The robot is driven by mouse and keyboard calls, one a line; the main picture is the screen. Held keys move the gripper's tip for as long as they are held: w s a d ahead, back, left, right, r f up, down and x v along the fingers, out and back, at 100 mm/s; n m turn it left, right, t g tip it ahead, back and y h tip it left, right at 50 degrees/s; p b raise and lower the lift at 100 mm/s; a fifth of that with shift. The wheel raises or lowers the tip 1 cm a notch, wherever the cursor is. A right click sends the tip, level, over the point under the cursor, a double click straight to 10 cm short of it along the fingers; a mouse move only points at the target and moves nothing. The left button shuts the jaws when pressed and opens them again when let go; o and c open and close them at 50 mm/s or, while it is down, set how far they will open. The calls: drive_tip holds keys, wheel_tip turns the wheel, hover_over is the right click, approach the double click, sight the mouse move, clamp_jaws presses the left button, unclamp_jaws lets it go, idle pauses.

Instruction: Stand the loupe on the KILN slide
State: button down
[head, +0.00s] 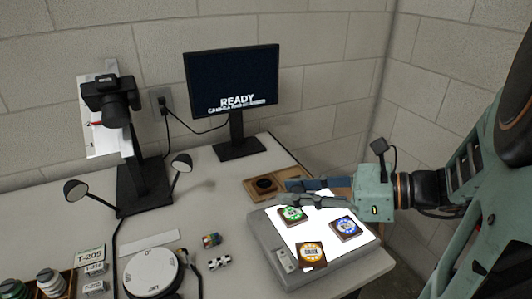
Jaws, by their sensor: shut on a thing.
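My gripper (292,193) reaches in from the right with its fingers level, pointing left above the back of the lit panel (312,228). It is shut on what seems to be the loupe, which I cannot clearly make out between the dark fingers.
A wooden tray (252,196) with a dark round spot lies behind the panel, partly hidden by my gripper. A monitor (232,82) reading READY, a camera stand (140,185), two lamps, a white round device (152,275) and small blocks stand to the left.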

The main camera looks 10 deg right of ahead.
drive_tip(key=w+f+b, duration=0.1)
drive_tip(key=w+f, duration=0.1)
drive_tip(key=w+d+f, duration=0.1)
drive_tip(key=w+f, duration=0.1)
drive_tip(key=w, duration=0.1)
drive_tip(key=w+f+b, duration=0.1)
drive_tip(key=w+f, duration=0.1)
drive_tip(key=f, duration=0.1)
drive_tip(key=shift+w+d+b, duration=0.25)
drive_tip(key=shift+w+b, duration=0.1)
drive_tip(key=shift+w, duration=0.05)
drive_tip(key=shift+w+f, duration=0.2)
drive_tip(key=shift+f, duration=0.1)
drive_tip(key=shift+w+d+f+b, duration=0.15)
drive_tip(key=shift+f+b, duration=0.8)
drive_tip(key=shift+f, duration=0.55)
drive_tip(key=shift+f, duration=0.15)
drive_tip(key=c, duration=1.7)
unclamp_jaws()
drive_tip(key=shift+o, duration=0.2)
